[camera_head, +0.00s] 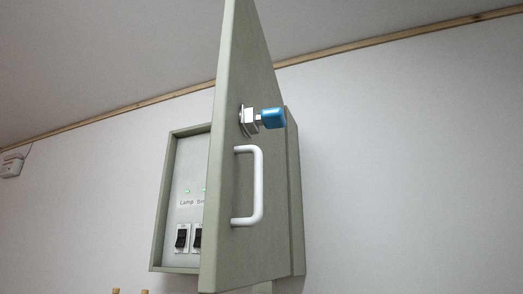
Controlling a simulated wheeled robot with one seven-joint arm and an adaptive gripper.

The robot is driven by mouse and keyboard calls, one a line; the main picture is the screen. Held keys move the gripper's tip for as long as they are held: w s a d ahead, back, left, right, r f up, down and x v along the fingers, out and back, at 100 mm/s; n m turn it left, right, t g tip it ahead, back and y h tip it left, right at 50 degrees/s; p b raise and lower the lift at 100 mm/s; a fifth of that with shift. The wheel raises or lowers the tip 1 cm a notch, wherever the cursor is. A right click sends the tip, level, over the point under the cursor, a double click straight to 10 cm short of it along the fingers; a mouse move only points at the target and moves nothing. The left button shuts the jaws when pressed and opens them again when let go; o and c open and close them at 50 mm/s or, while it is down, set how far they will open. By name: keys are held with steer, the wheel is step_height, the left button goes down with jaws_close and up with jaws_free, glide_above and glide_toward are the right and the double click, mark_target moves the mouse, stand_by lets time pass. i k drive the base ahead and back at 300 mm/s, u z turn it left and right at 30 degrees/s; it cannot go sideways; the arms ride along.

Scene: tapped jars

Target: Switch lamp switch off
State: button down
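The lamp switch (182,238) is a black rocker in a white plate, low on the panel inside a grey-green wall box (160,220). A label reading "Lamp" (186,204) sits above it, and a green light (187,191) above the label is lit. The box door (228,180) stands open toward me. It has a white handle (258,186) and a lock with a blue key (271,118) in it. The lamp switch is in clear view left of the door edge. My gripper is not in view.
A second black switch (197,238) beside the lamp switch is partly hidden by the door, with another lit green light above it. The open door blocks the right part of the panel.

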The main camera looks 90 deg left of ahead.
mark_target(182, 234)
steer(key=u, duration=1.85)
